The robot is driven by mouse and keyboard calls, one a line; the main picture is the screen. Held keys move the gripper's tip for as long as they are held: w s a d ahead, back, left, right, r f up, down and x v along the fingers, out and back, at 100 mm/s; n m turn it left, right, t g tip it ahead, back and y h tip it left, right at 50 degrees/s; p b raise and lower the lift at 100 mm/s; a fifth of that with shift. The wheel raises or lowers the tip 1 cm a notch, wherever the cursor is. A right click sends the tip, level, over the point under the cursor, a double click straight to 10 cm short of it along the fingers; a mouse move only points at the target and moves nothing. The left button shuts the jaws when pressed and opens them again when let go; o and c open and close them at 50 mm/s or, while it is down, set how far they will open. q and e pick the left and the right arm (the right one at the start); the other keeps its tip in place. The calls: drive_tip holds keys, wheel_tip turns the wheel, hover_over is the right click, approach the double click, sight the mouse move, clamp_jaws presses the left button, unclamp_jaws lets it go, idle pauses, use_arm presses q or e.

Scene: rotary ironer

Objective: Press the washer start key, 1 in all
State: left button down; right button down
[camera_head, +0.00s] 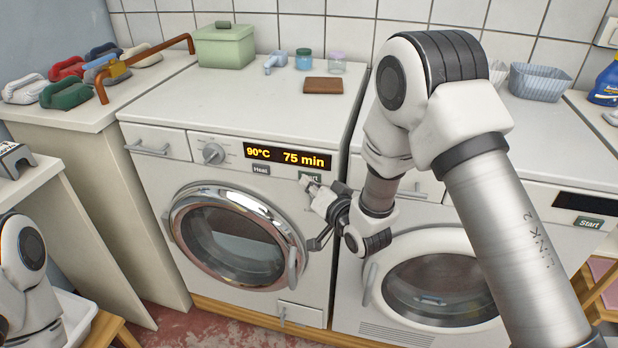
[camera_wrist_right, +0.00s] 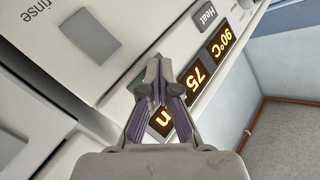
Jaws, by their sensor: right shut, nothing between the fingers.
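The washer (camera_head: 155,178) is the left of two white machines, with a round chrome-rimmed door that is closed. Its display (camera_head: 288,157) reads 90°C and 75 min; in the right wrist view the display (camera_wrist_right: 208,65) is upside down and partly covered. The washer start key (camera_head: 309,177) is a green-grey key below the display's right end, partly hidden by my right gripper. My right gripper (camera_head: 308,186) is shut and empty, its tips at the key; I cannot tell whether they touch it. In the right wrist view the shut fingertips (camera_wrist_right: 156,72) cover much of a greenish key.
The Heat key (camera_head: 261,169) and a round dial (camera_head: 213,153) are left of the start key. A second machine (camera_head: 440,290) on the right has its own Start key (camera_head: 588,223).

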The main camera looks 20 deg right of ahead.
drive_tip(key=shift+s+a, duration=0.45)
drive_tip(key=shift+s, duration=0.25)
